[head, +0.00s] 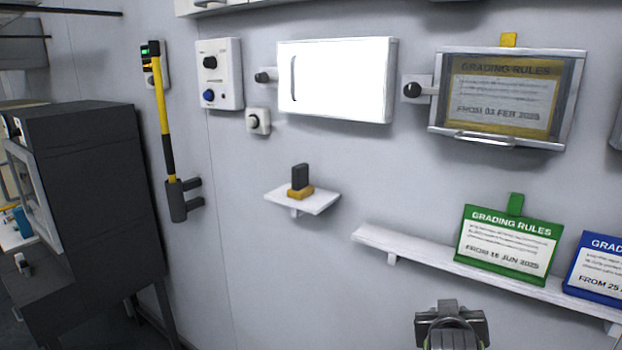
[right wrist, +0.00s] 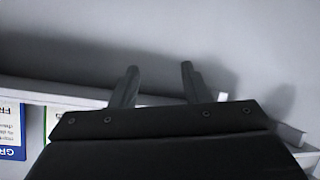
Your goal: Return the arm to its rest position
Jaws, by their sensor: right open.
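My right gripper (head: 450,325) is at the bottom of the head view, in front of the wall and below the long white shelf. In the right wrist view its two dark fingers (right wrist: 158,75) are apart, with nothing between them. The wall and the white shelf (right wrist: 60,92) lie beyond the fingers. My left gripper is not in the head view.
The long shelf (head: 400,243) carries a green card (head: 507,245) and a blue card (head: 597,266). A small shelf (head: 318,203) holds a dark block on a yellow base. A framed yellow card (head: 503,97) and a bright panel (head: 335,80) hang above. A dark cabinet (head: 95,190) stands left.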

